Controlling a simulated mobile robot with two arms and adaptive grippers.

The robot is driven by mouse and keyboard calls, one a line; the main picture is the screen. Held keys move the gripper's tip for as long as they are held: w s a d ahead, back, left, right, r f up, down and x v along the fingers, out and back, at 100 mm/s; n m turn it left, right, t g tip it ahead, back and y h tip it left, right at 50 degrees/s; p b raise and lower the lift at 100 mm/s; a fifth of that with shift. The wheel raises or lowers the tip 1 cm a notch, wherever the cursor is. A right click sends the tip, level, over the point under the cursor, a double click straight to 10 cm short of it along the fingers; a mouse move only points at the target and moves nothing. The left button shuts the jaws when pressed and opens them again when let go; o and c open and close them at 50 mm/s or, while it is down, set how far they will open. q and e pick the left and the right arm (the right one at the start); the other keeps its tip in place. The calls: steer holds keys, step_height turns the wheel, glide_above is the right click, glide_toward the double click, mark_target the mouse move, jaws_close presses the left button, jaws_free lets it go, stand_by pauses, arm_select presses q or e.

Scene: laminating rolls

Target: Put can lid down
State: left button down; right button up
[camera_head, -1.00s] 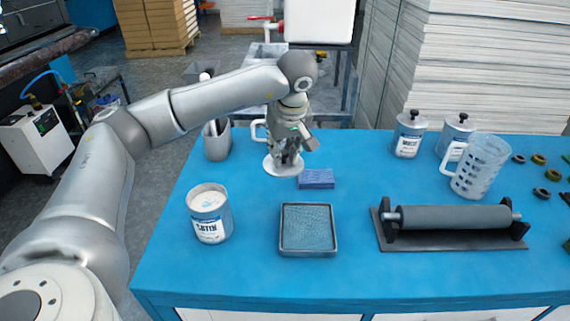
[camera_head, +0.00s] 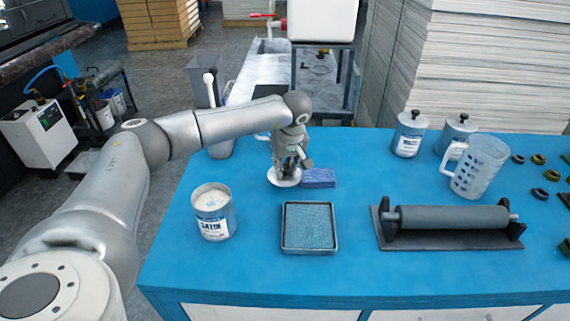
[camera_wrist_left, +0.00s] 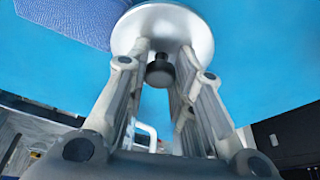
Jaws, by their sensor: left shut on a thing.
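My left gripper (camera_head: 287,170) points down at the back left of the blue table and is shut on the can lid. The lid (camera_head: 283,181) is a pale round disc, at or just above the tabletop beside the blue sponge; I cannot tell if it touches. In the left wrist view the lid (camera_wrist_left: 180,22) lies across the fingertips (camera_wrist_left: 165,50), with a dark knob (camera_wrist_left: 160,72) between the fingers. The open can (camera_head: 214,212), with a white and blue label and pale contents, stands upright at the front left. My right gripper is not in view.
The blue sponge (camera_head: 319,178) lies just right of the lid. A square tray (camera_head: 309,249) is in front. A roller on a stand (camera_head: 450,218), two lidded cans (camera_head: 409,134) and a clear jug (camera_head: 477,168) are at the right. The table (camera_head: 365,165) is clear between sponge and roller.

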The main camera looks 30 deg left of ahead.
mark_target(290, 182)
arm_select(q)
steer(key=shift+f+b, duration=0.35)
steer(key=shift+f, duration=0.25)
steer(key=c, duration=1.3)
jaws_free()
steer(key=shift+r, duration=0.1)
steer(key=shift+o, duration=0.2)
steer(key=shift+r+p, duration=0.35)
steer(key=shift+r, duration=0.05)
steer(key=b+v, duration=0.2)
steer(key=v, duration=1)
steer(key=shift+r, duration=0.15)
